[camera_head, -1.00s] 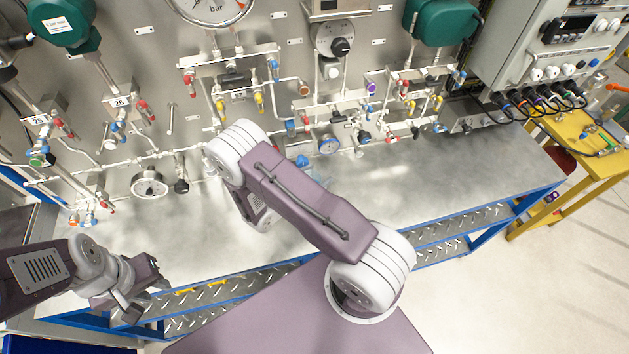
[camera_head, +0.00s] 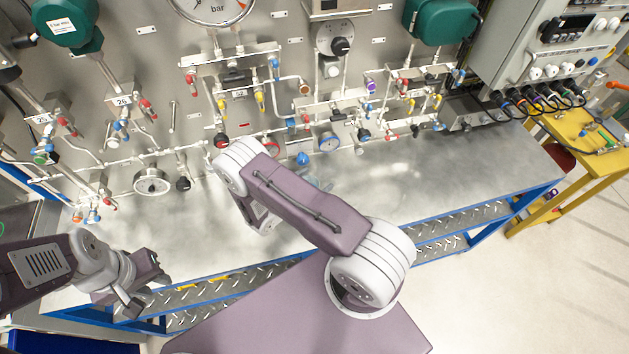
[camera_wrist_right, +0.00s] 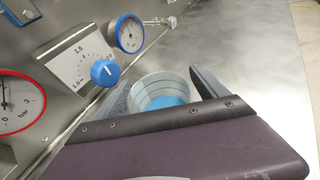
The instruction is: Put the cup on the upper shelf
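The cup, clear and ribbed with a blue inside (camera_wrist_right: 160,92), sits between the two fingers of my right gripper (camera_wrist_right: 163,95) in the right wrist view. The fingers flank it closely; I cannot tell whether they press on it. The steel upper surface (camera_head: 410,180) of the blue-framed bench runs along the panel. A diamond-plate lower shelf (camera_head: 455,228) lies below its front edge. My left gripper (camera_head: 143,288) is empty, its fingers apart, near the bench's front left.
The gauge panel with pipes and valves stands behind the bench. A blue knob (camera_wrist_right: 105,73) and a blue-rimmed gauge (camera_wrist_right: 130,34) are close to the cup. A yellow table (camera_head: 580,140) stands at the right. The bench's right half is clear.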

